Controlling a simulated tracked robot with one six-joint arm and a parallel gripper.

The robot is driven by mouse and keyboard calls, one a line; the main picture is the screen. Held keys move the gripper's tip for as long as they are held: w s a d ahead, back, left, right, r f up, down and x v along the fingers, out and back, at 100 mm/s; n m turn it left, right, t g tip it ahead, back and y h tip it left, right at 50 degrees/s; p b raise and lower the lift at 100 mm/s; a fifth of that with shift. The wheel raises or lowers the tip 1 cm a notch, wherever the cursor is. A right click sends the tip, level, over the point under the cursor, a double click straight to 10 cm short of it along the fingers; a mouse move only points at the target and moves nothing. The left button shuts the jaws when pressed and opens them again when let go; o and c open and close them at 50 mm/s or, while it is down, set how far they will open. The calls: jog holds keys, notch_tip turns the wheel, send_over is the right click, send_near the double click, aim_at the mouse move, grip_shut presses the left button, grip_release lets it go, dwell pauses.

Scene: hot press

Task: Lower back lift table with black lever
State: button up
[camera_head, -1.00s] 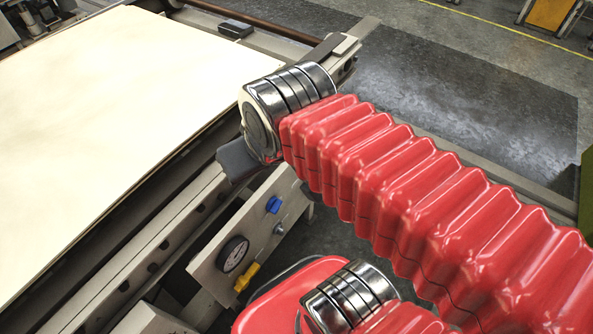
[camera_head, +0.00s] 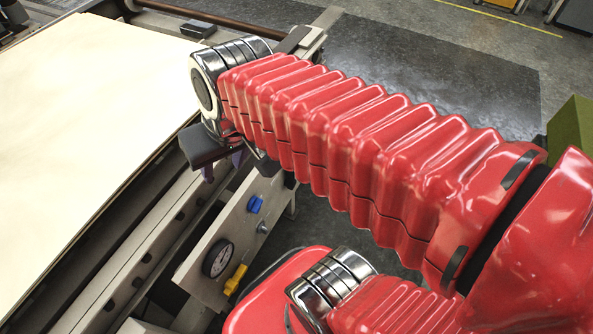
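The panel (camera_head: 229,238) on the side of the table frame carries a blue lever (camera_head: 255,204), a yellow lever (camera_head: 236,279) and a round dial gauge (camera_head: 217,259). I cannot make out the black lever for sure; a dark piece (camera_head: 265,165) above the panel may be it or part of my gripper. My gripper (camera_head: 222,164) is above the panel's upper end, mostly hidden behind my chrome wrist and red arm. Small purple parts show below it. Its opening, and whether it touches anything, cannot be seen. A large cream sheet (camera_head: 80,130) lies on the table at left.
The table's frame rail (camera_head: 125,266) runs beside the panel, close to my gripper. A small black block (camera_head: 198,29) sits at the table's far edge. The grey floor (camera_head: 450,75) at the upper right is open. A green box (camera_head: 572,128) stands at the right edge.

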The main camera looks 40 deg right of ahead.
aim_at(290, 177)
jog(key=w+d+f+m+y, duration=0.55)
jog(key=d+f+m, duration=0.25)
jog(key=d+f, duration=0.25)
jog(key=w+d+f+m+y, duration=0.5)
jog(key=w+d+f+m, duration=0.15)
jog(key=d+f, duration=0.35)
jog(key=s+d+f+m+t+h, duration=0.1)
jog(key=s+d+f+m+t, duration=0.2)
jog(key=f, duration=0.6)
jog(key=s+d+f+m+t+h, duration=0.2)
jog(key=s+d+f+m+t, duration=0.2)
jog(key=d+f+m, duration=0.3)
jog(key=s+d+f+m+t+h, duration=0.2)
jog(key=d+f+m+t, duration=0.3)
jog(key=f, duration=0.5)
jog(key=shift+s+f+m+t, duration=0.35)
jog(key=shift+s+m+t, duration=0.1)
jog(key=shift+s, duration=0.3)
jog(key=shift+w, duration=0.15)
jog(key=x, duration=1.3)
jog(key=shift+w+a, duration=0.15)
jog(key=shift+w, duration=0.1)
jog(key=shift+f, duration=0.1)
